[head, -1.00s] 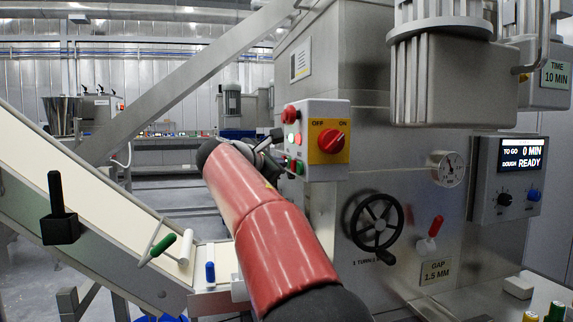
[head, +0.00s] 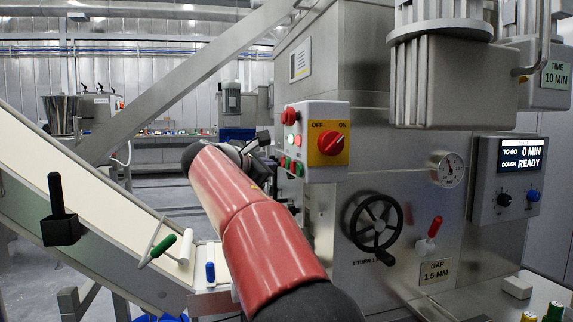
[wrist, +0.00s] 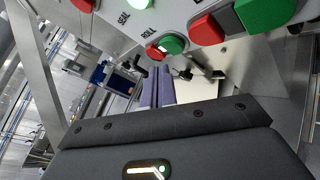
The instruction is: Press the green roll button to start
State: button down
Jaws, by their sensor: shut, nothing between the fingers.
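The control panel (head: 315,130) is a white box on the machine's side, with small push buttons on its left face. In the wrist view, a green button (wrist: 172,43) sits beside a red button (wrist: 153,50), near a label that seems to read ROLL. A larger green button (wrist: 262,12) and a red one (wrist: 205,30) are closer to the camera. My gripper (wrist: 158,74) is shut and empty, its two fingers together just below the small red and green pair. Whether it touches a button cannot be told. In the head view it is left of the panel, partly hidden by my arm.
A red rotary switch (head: 331,143) on a yellow plate is on the panel's front. A black handwheel (head: 375,222) and a red-handled lever (head: 432,234) are below. A sloping conveyor (head: 95,205) runs at the left. A display (head: 520,158) reads 0 MIN, READY.

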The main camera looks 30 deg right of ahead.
jog(key=a, duration=0.2)
jog(key=w+a+p, duration=0.1)
jog(key=a, duration=0.1)
dwell(0.8)
jog(key=s+a+f+m+y, duration=0.4)
jog(key=s+a+f+m, duration=0.1)
jog(key=s+f, duration=0.5)
jog(key=s+a+f+m+g+y, duration=0.1)
jog(key=s+a+f+m+y, duration=0.4)
jog(key=s+f, duration=0.6)
jog(key=s+a+f+m+g+y, duration=0.1)
jog(key=s+a+f+m+y, duration=0.4)
jog(key=s+f, duration=0.6)
jog(key=s+m, duration=0.1)
jog(key=s, duration=0.1)
jog(key=shift+s+a+f, duration=0.25)
jog(key=shift+s+a, duration=0.05)
